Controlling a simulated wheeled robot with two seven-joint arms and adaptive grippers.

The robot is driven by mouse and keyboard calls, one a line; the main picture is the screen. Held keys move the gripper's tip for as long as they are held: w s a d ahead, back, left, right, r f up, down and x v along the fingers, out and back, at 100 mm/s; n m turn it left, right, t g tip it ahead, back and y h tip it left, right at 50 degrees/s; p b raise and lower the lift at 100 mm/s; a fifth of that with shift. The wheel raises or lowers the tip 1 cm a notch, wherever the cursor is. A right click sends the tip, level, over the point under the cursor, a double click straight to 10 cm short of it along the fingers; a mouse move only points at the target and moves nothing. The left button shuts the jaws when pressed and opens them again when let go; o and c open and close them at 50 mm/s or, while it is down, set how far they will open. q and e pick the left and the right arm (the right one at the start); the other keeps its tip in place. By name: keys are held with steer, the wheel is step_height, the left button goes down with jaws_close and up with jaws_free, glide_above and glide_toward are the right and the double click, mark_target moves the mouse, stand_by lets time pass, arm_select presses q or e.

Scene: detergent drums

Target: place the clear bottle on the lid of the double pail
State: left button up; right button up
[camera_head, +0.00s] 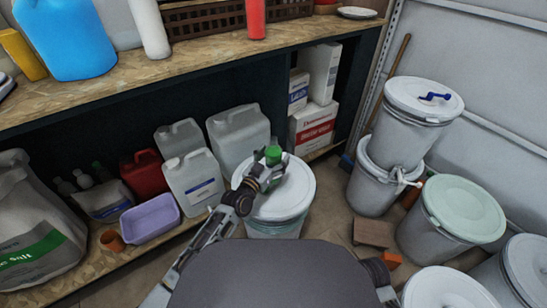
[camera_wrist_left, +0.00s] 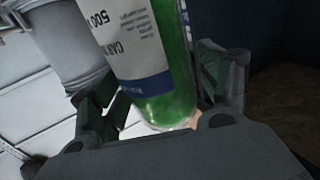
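A see-through bottle with green contents and a white and blue label (camera_wrist_left: 140,45) fills the middle of the left wrist view; its green part (camera_head: 273,155) shows small in the head view. My left gripper (camera_head: 268,170) has a finger against each side of the bottle. Gripper and bottle appear over a white-lidded pail (camera_head: 291,205) in the middle; I cannot tell whether the bottle touches that lid. The double pail (camera_head: 400,135), two grey pails stacked, stands at the right, with a blue tool (camera_head: 434,96) on its white lid. My right gripper is not visible.
A green-lidded pail (camera_head: 464,210) and more white-lidded pails (camera_head: 445,290) stand at the right. A wooden shelf (camera_head: 190,50) on the left holds bottles above and jugs (camera_head: 193,180) below. A broom handle (camera_head: 390,75) leans behind the double pail.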

arm_select(q)
steer(key=shift+r, duration=0.15)
steer(key=shift+p+v, duration=0.3)
steer(key=shift+v, duration=0.45)
steer(key=p+v, duration=0.2)
steer(key=v, duration=0.8)
steer(key=shift+s+p, duration=0.25)
steer(key=shift+p, duration=0.1)
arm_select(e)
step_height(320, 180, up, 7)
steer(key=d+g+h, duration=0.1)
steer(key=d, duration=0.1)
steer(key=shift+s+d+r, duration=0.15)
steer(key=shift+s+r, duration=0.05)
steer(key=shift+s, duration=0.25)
arm_select(q)
steer(key=shift+a, duration=0.15)
steer(key=shift+s, duration=0.1)
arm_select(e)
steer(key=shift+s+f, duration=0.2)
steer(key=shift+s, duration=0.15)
